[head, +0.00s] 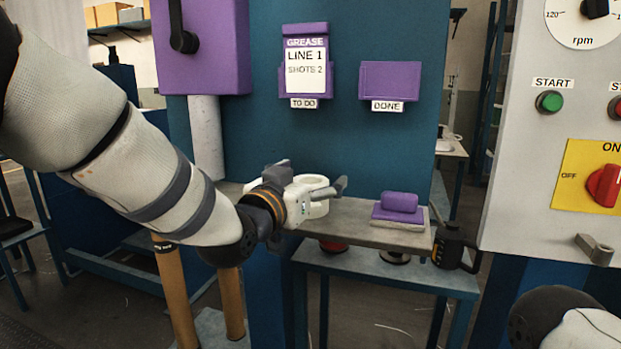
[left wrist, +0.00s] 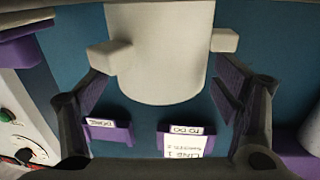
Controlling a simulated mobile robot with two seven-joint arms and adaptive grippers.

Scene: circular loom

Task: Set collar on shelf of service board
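The collar is a white ring with small side lugs; in the head view (head: 314,182) it is at the left end of the grey shelf (head: 352,226) of the blue service board (head: 345,140). My left gripper (head: 312,176) is open, with its fingers spread on either side of the collar. In the left wrist view the collar (left wrist: 155,60) is between the open fingers (left wrist: 160,88), with visible gaps beside its body. I cannot tell whether the collar rests fully on the shelf. My right gripper is out of view.
A purple block (head: 399,202) lies on a pad at the right of the shelf. A black mug-like can (head: 449,245) is by the shelf's right end. A purple card holder (head: 305,72) and an empty DONE holder (head: 390,81) hang above. A control panel (head: 545,190) stands right.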

